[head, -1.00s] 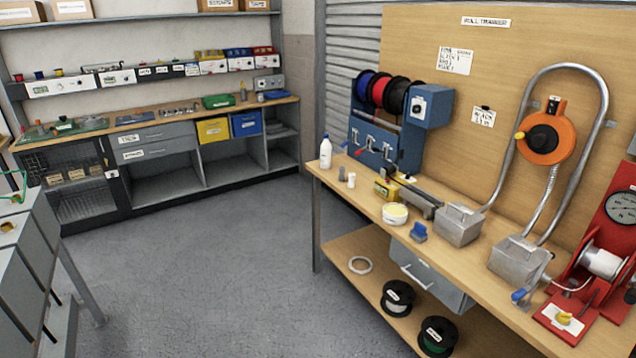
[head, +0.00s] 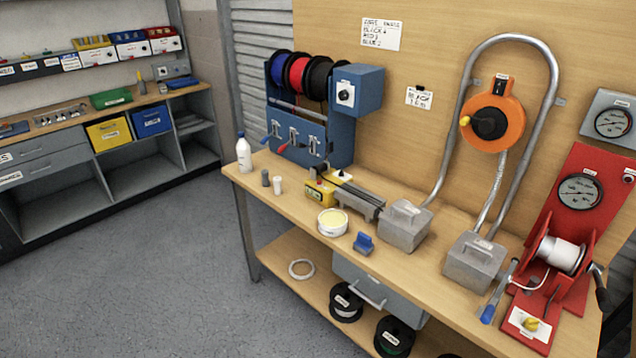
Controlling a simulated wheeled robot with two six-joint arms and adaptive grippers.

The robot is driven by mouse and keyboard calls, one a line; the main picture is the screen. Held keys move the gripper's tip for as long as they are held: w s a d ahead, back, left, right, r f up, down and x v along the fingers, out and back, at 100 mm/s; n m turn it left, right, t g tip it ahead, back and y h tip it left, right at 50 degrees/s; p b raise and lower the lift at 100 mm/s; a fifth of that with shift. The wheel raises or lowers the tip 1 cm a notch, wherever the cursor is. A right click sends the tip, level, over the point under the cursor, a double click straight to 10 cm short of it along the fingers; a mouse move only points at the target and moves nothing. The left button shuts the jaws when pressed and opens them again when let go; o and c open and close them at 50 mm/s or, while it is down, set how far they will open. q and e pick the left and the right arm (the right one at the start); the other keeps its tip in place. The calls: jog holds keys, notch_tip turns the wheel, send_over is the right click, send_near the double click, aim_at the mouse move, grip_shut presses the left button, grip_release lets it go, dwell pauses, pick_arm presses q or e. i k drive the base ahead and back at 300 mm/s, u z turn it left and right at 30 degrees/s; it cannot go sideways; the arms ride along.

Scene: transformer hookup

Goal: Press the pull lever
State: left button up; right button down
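A grey lever with a blue grip (head: 497,294) stands tilted at the front of the workbench, on the left side of the red winch stand (head: 590,225); it looks like the pull lever, though I can read no label on it. The stand carries a white rope drum (head: 561,254), a round gauge (head: 579,192) and a side crank (head: 599,287). A yellow knob (head: 530,324) sits on a white plate at its foot. Neither of my grippers shows in the head view.
An orange reel (head: 493,122) hangs on the board. Floor (head: 170,275) at left is clear.

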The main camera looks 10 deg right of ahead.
aim_at(594, 269)
jog(key=z, duration=0.05)
jog(key=i, duration=0.15)
jog(key=u, duration=1.3)
jog(key=k, duration=1.2)
jog(key=z, duration=1.6)
jog(key=i, duration=0.5)
jog(key=z, duration=0.05)
